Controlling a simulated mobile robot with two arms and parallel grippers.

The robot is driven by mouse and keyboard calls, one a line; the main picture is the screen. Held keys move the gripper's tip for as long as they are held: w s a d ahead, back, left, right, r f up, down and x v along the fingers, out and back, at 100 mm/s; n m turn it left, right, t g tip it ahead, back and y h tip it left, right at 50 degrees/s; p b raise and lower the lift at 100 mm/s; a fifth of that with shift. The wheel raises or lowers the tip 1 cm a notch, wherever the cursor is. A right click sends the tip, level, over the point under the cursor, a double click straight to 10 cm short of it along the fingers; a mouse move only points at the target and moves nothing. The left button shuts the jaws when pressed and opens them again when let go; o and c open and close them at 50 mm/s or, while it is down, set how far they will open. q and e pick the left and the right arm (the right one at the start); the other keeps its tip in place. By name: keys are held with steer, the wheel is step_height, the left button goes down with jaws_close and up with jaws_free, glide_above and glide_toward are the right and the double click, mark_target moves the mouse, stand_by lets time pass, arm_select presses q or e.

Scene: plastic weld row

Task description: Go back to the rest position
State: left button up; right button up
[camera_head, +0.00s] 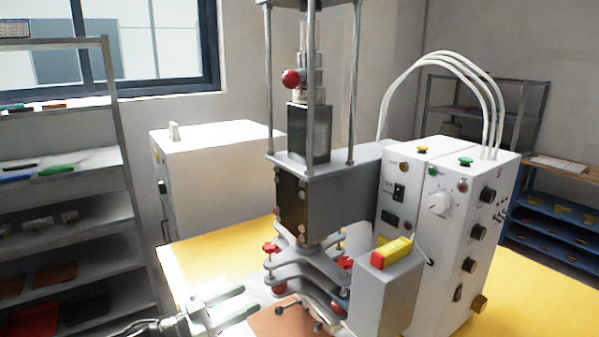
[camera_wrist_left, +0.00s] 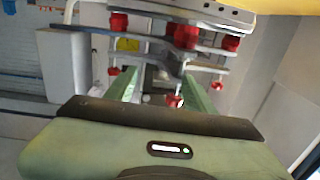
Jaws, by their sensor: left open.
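My left gripper (camera_head: 229,304) comes in from the lower left in the head view, low in front of the plastic welding machine (camera_head: 330,200). Its two green fingers are apart with nothing seen between them. The left wrist view shows the same fingers (camera_wrist_left: 160,88) spread, pointing toward the machine's clamp plates (camera_wrist_left: 185,30) and red knobs. A gap between the fingers and the plates shows in the head view, though contact is hard to judge. My right gripper is in neither view.
The machine stands on a yellow table (camera_head: 545,300) beside a white control box (camera_head: 440,230) with dials and white hoses. A brown mat (camera_head: 280,322) lies under the clamp. A shelf (camera_head: 70,165) stands at left, a white cabinet (camera_head: 215,180) behind, and a rack with blue trays (camera_head: 555,220) at right.

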arm_select(q)
steer(key=s+d+f+n+t+y, duration=0.2)
steer(key=s+d+f+n+y, duration=0.3)
steer(key=s+d+f+y, duration=0.3)
steer(key=s+a+f+n+g+y, duration=0.1)
steer(key=s+a+f+g+y, duration=0.3)
steer(key=s, duration=0.6)
steer(key=s+a+f+n+g, duration=0.1)
steer(key=s+a+f+g, duration=0.1)
steer(key=s+a, duration=0.6)
steer(key=s+a+f+n+g+y, duration=0.2)
steer(key=s+a+f+g, duration=0.1)
steer(key=s, duration=0.9)
step_height(320, 180, down, 28)
steer(key=s+g, duration=0.2)
steer(key=s+a+f, duration=0.2)
steer(key=s+f, duration=1.2)
steer(key=s, duration=0.2)
steer(key=shift+s+a+f+m+g, duration=0.2)
steer(key=shift+s+a+m+g, duration=0.1)
steer(key=shift+a+m+g, duration=0.1)
